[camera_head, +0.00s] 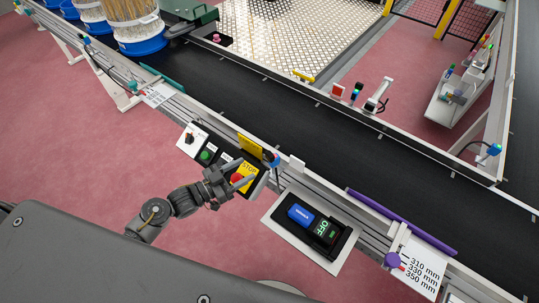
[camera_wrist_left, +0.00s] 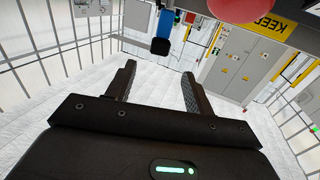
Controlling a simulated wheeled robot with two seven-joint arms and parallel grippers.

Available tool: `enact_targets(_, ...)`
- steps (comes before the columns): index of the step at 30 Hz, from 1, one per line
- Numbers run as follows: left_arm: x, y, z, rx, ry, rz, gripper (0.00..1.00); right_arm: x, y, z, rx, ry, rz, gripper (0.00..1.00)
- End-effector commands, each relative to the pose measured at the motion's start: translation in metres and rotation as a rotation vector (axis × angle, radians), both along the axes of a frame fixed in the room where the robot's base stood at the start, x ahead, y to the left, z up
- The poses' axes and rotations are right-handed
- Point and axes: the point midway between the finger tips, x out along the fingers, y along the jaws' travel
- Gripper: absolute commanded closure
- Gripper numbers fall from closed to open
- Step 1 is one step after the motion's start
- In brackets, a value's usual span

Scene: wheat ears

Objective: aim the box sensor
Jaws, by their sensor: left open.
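A small blue-and-black sensor (camera_head: 271,158) sits on the near rail of the conveyor, just past the yellow stop panel (camera_head: 250,143). It is likely the box sensor; no label on it can be read. A blue-and-black part, seemingly this sensor, shows beyond the fingers in the left wrist view (camera_wrist_left: 165,25). My left gripper (camera_head: 245,172) is over the stop panel, to the left of the sensor and apart from it. Its fingers are open and empty, and they partly cover the red stop button (camera_head: 237,178). My right gripper is not in view.
A black conveyor belt (camera_head: 330,120) runs diagonally behind the rail. A control box with a green button (camera_head: 206,155) is left of my gripper; a tray (camera_head: 287,228) with a blue-and-black device is right. A purple bar (camera_head: 400,222) and a millimetre scale (camera_head: 420,265) lie further right.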

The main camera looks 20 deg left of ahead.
Motion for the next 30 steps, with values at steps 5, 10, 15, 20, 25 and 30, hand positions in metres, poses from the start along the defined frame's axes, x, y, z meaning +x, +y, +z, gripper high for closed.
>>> enact_targets(5,0.013,-0.011,0.002,-0.003,-0.002,0.001,0.47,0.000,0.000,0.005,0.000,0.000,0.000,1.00)
enact_targets(10,0.038,-0.032,0.003,-0.003,0.000,0.002,0.47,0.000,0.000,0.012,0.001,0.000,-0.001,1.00)
enact_targets(15,0.061,-0.051,0.002,-0.001,0.000,0.001,0.47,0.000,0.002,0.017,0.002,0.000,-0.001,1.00)
enact_targets(20,0.075,-0.064,0.001,0.000,0.001,0.002,0.47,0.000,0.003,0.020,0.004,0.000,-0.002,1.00)
enact_targets(25,0.082,-0.070,0.000,0.001,0.001,0.001,0.47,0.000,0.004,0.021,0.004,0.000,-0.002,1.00)
enact_targets(30,0.082,-0.070,0.000,0.001,0.002,0.001,0.47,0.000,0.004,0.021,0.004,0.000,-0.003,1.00)
